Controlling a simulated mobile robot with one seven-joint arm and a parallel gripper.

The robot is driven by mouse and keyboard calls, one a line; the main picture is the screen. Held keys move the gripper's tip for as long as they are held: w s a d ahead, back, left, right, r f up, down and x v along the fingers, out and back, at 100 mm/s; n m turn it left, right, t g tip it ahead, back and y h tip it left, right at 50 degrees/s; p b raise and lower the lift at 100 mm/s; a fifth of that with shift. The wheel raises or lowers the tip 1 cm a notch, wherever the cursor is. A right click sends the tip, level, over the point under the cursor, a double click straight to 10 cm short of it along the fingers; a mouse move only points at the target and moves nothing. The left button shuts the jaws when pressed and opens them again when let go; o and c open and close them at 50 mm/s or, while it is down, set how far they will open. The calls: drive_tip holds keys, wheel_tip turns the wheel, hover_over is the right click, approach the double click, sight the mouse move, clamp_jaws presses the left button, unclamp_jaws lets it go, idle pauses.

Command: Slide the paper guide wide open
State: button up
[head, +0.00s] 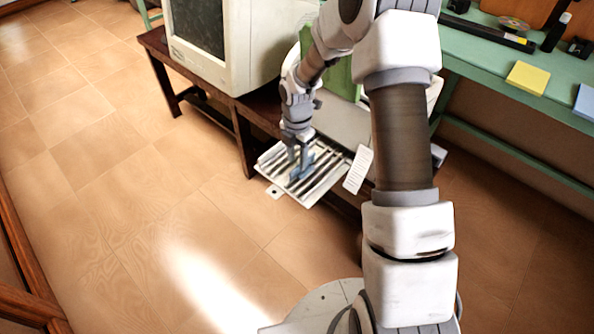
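A white ribbed paper tray (271,160) sticks out over the floor from a pale machine (343,127), probably the printer. A small blue-grey piece (302,172), which looks like the paper guide, stands on the tray near its middle. My gripper (298,166) points down at the tray and is at or just beside this piece. At this size I cannot tell whether the fingers touch it or how far apart they are. My arm hides much of the machine and the right side of the tray area.
An old monitor (240,80) stands on a dark wooden table (157,42) left of the machine. A white printed tag (358,170) is right of the tray. A green bench (480,55) with a yellow pad (527,78) is at right. The tiled floor at left is clear.

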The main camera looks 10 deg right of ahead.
sight(297, 167)
drive_tip(key=shift+f+b, duration=0.45)
drive_tip(key=shift+f, duration=1.55)
clamp_jaws()
